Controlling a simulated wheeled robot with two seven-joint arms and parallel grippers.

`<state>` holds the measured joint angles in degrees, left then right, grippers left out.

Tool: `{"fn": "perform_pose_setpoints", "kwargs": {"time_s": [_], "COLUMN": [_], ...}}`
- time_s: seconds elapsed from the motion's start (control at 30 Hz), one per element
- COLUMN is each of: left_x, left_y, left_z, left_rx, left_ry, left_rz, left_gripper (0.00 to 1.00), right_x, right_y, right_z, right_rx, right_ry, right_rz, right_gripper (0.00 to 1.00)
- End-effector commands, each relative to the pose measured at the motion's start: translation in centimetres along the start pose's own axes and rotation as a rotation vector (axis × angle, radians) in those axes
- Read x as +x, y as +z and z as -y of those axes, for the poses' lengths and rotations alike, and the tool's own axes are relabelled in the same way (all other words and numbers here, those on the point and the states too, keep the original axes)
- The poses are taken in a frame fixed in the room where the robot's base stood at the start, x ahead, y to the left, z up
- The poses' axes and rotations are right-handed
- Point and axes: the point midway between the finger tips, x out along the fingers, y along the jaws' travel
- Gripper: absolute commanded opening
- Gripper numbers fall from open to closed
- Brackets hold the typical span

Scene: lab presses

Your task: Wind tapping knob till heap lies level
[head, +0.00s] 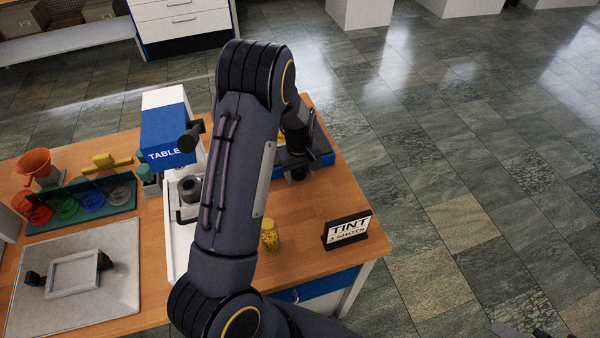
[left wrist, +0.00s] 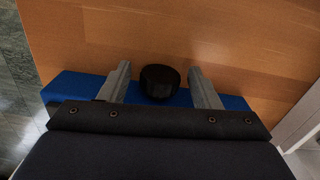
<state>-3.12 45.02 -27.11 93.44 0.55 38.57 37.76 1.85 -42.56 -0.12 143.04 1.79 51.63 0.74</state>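A round black knob (left wrist: 160,82) sits between the two grey fingers of my left gripper (left wrist: 161,88) in the left wrist view. The fingers are open, with a gap on each side of the knob. In the head view my left gripper (head: 297,160) is over a blue unit (head: 325,158) at the table's right side, and my arm covers much of it. The blue also shows in the left wrist view (left wrist: 75,90). No heap can be made out. A small grey tip at the head view's bottom right edge may be my right gripper (head: 512,331).
A blue and white press marked TABLE (head: 165,130) stands left of my arm. A yellow-filled jar (head: 270,234) and a TINT sign (head: 347,229) stand at the front right. Coloured bowls in a green rack (head: 85,200) and a grey mat (head: 110,310) lie left.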

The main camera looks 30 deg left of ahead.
Motion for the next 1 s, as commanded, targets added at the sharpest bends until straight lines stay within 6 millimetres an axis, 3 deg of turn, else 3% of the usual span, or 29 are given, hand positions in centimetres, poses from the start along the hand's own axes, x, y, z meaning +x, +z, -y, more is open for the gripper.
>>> {"fn": "perform_pose_setpoints", "kwargs": {"time_s": [0.03,0.3,0.7,1.0], "left_x": [-0.02,-0.03,0.07,0.04], "left_y": [0.00,0.00,0.05,0.01], "left_z": [0.00,0.00,-0.45,-0.39], "left_rx": [0.000,0.000,0.003,-0.001], "left_ry": [0.000,0.000,-0.233,-0.248], "left_rz": [0.000,0.000,-0.019,-0.020], "left_gripper": [0.50,0.15,0.15,0.15], "right_x": [-0.01,-0.01,-0.67,-0.65], "right_y": [-0.01,-0.01,-0.34,-0.33], "right_z": [0.00,0.00,0.31,0.30], "right_rx": [0.000,0.000,0.000,0.000], "right_ry": [0.000,0.000,0.000,0.000], "right_rz": [0.000,0.000,0.000,0.000], "right_gripper": [0.47,0.47,0.47,0.47]}}
